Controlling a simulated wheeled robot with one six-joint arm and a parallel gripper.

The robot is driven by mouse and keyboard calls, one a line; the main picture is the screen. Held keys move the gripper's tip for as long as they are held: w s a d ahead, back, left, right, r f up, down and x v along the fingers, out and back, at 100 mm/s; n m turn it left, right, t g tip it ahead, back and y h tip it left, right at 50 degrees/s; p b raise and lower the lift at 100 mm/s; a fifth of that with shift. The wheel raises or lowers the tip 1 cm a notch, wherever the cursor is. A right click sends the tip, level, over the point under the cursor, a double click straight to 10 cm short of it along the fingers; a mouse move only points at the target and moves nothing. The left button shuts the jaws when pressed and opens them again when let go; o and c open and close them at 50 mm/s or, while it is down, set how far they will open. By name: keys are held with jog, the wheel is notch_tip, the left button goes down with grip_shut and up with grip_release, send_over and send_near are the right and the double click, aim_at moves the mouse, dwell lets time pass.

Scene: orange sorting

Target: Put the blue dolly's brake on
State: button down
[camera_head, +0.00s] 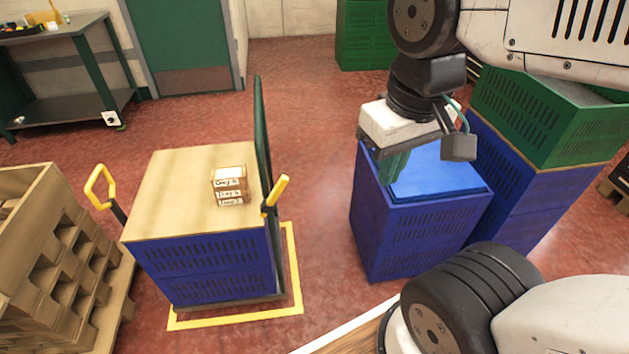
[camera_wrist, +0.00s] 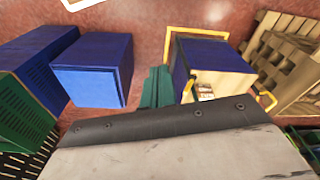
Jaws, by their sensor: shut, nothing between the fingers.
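The dolly with blue crates (camera_head: 215,270) stands left of centre inside a yellow floor outline; the crates also show in the wrist view (camera_wrist: 180,68). A green upright frame (camera_head: 262,140) rises on its right side. A yellow-ended lever (camera_head: 276,192) tilts up beside that frame, and a yellow loop handle (camera_head: 100,187) stands at its left. I cannot tell which of these is the brake or its setting. My gripper (camera_head: 391,168) points down, right of the dolly, in front of or above a blue crate stack. Its green fingers are shut and empty in the wrist view (camera_wrist: 157,86).
A wooden board (camera_head: 185,180) with small labelled boxes (camera_head: 230,184) tops the dolly. Blue crates (camera_head: 425,225) and green crates (camera_head: 550,115) stand at the right. Wooden pallets (camera_head: 50,260) stand close on the left. Red floor is clear between the dolly and the right-hand crates.

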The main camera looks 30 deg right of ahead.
jog(key=w+f+m+g+y, duration=0.2)
jog(key=w+f+m+y, duration=0.25)
jog(key=w, duration=0.35)
jog(key=w+f+m+g+y, duration=0.2)
jog(key=w+f+m+y, duration=0.25)
jog(key=w, duration=0.35)
jog(key=w+d+f+m+t+y, duration=0.1)
jog(key=w+d+f+m+t, duration=0.1)
jog(key=f, duration=0.4)
jog(key=w+d+f+m+t+y, duration=0.2)
jog(key=w+d+f+m, duration=0.2)
jog(key=d+f+m, duration=0.1)
jog(key=w+d+f+m+t+y, duration=0.2)
jog(key=f+m, duration=0.3)
jog(key=f, duration=0.3)
jog(key=shift+w+d+f+m+t, duration=0.2)
jog(key=shift+w+d+m+t, duration=0.1)
jog(key=shift+w+d+t, duration=0.45)
jog(key=shift+w, duration=0.15)
